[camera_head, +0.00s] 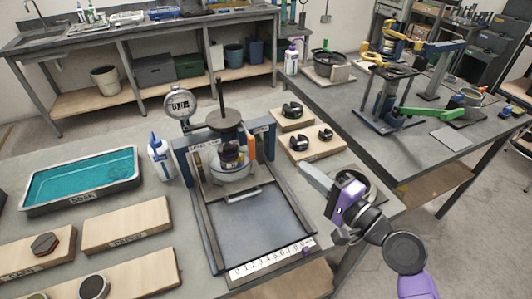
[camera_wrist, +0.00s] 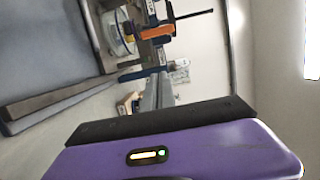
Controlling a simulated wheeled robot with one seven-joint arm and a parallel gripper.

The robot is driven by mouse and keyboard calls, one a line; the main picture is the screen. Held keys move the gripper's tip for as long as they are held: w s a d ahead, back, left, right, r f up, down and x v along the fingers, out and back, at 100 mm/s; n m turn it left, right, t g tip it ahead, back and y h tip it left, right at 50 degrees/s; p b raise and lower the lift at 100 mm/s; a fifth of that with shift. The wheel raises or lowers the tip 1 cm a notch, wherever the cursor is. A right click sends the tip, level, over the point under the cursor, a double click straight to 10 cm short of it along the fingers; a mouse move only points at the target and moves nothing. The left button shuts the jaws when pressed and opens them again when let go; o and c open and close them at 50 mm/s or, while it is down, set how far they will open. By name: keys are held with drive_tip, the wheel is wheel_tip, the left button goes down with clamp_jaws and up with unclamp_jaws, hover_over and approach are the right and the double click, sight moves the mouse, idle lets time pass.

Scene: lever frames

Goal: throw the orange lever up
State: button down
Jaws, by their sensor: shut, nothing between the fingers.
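The orange lever (camera_head: 251,147) is a short, narrow bar on the right side of the press-like lever frame (camera_head: 182,165). It looks vertical in the head view, at the inner side of the right post. In the wrist view the orange lever (camera_wrist: 157,33) lies sideways in the turned picture, near the top middle. My gripper (camera_head: 304,170) is shut and empty, to the right of the frame and apart from the lever. In the wrist view the shut fingers of my gripper (camera_wrist: 160,80) point toward the frame, with the lever beyond their tips. The lever's pivot is hard to make out.
A dial gauge (camera_head: 180,103) and a white bottle (camera_head: 161,158) stand left of the frame. Wooden boards with dark clamps (camera_head: 292,112) lie behind my gripper. A teal-filled tray (camera_head: 80,180) sits at left. A numbered strip (camera_head: 272,259) edges the frame's front.

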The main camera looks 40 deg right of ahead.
drive_tip(key=w+a+p, duration=0.3)
drive_tip(key=w+p, duration=0.1)
drive_tip(key=w, duration=0.7)
drive_tip(key=shift+p, duration=0.35)
drive_tip(key=shift+w, duration=0.15)
